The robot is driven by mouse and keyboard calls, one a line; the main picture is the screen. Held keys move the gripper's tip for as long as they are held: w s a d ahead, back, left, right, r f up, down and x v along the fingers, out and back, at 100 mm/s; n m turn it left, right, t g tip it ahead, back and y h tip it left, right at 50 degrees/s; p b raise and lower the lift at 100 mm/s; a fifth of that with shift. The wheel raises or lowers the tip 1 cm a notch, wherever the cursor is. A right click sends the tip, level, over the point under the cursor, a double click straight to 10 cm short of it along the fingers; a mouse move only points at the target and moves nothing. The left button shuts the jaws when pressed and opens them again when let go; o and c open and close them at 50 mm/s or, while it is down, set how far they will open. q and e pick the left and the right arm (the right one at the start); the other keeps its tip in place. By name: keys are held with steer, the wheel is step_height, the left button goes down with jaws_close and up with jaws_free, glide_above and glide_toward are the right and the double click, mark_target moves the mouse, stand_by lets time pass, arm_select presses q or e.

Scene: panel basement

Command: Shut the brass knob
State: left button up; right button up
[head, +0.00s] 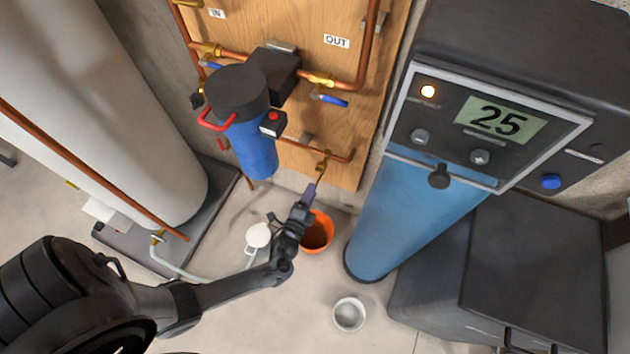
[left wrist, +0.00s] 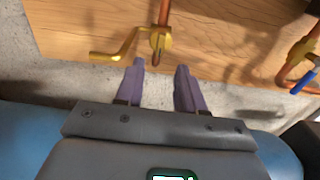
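A brass valve (head: 322,165) sits at the lower edge of the wooden panel, at the end of a copper pipe; it is the likeliest brass knob. In the left wrist view the brass valve (left wrist: 160,40) is close, with a yellow-brass crank-shaped handle (left wrist: 118,50) reaching to the left. My left gripper (head: 311,188) is just below the valve. In the left wrist view its two purple fingers (left wrist: 160,70) are apart with nothing between them, and their tips are just short of the valve; contact cannot be told. My right gripper is not in view.
An orange bucket (head: 317,232) stands on the floor below the valve. A blue filter housing (head: 252,150) is to the left, and a blue cylinder (head: 410,215) with a display reading 25 to the right. A blue-handled valve (left wrist: 303,82) is at the wrist view's right edge.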

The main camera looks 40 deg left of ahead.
arm_select(q)
steer(key=v, duration=0.4)
steer(key=shift+p, duration=0.3)
